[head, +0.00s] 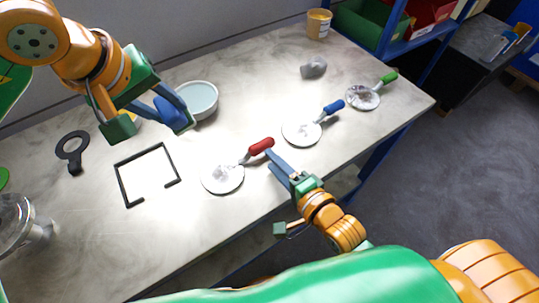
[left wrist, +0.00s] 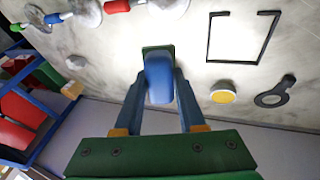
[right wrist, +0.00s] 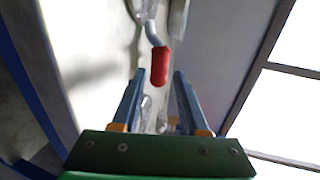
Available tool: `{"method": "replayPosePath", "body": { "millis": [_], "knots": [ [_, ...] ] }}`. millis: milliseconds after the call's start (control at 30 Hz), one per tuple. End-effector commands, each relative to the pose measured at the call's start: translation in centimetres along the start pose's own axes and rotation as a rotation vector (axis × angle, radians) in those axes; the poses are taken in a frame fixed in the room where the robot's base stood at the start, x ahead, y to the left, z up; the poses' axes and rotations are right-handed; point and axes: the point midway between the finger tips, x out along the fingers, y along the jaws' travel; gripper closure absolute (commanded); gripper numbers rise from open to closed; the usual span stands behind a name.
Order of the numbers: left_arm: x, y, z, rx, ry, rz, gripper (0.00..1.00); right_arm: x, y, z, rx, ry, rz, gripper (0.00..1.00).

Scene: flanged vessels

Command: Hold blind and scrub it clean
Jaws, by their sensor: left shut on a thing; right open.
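Three pale round blinds with grip handles lie along the table: a red-handled blind (head: 222,180), a blue-handled blind (head: 301,134) and a green-handled blind (head: 362,98). Each has greyish-white residue on its face. My left gripper (head: 180,118) is shut on a blue scrubber (left wrist: 158,78) with a green pad and holds it in front of the bowl (head: 204,97) of pale liquid. My right gripper (head: 279,163) is open beside the red handle (head: 261,146). In the right wrist view the red handle (right wrist: 160,67) lies just beyond the open fingertips, not gripped.
A black open frame (head: 147,175) and a black ring-ended tool (head: 72,152) lie on the left. A glass vessel (head: 22,225) stands at the left edge. A shelf with bins (head: 362,25) stands beyond.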

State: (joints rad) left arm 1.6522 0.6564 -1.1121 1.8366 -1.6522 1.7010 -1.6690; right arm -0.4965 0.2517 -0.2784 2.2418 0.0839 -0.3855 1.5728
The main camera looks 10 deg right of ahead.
Motion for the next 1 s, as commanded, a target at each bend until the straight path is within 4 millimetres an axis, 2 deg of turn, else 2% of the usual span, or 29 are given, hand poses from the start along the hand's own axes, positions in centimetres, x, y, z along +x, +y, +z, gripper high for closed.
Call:
{"method": "replayPosePath", "body": {
  "millis": [100, 233, 567, 700, 733, 1000],
  "knots": [
    [0.0, 0.0, 0.0, 0.0, 0.0, 0.0, 1.0, 2.6, -0.1, 0.0, -0.002, 0.0, -0.003, 0.56],
    [0.0, 0.0, 0.0, 0.0, 0.0, 0.0, 1.0, 4.3, -0.1, 0.0, -0.001, 0.0, -0.002, 0.56],
    [0.0, 0.0, 0.0, 0.0, 0.0, 0.0, 1.0, 4.9, 0.0, -0.1, -0.002, 0.001, 0.0, 0.56],
    [0.0, 0.0, 0.0, 0.0, 0.0, 0.0, 1.0, 4.9, 0.0, -0.1, -0.002, 0.001, 0.0, 0.94],
    [0.0, 0.0, 0.0, 0.0, 0.0, 0.0, 1.0, 4.9, 0.0, -0.1, -0.002, 0.001, 0.0, 1.0],
    [0.0, 0.0, 0.0, 0.0, 0.0, 0.0, 1.0, 4.9, 0.0, -0.1, -0.003, 0.001, 0.0, 1.0]
  ]
}}
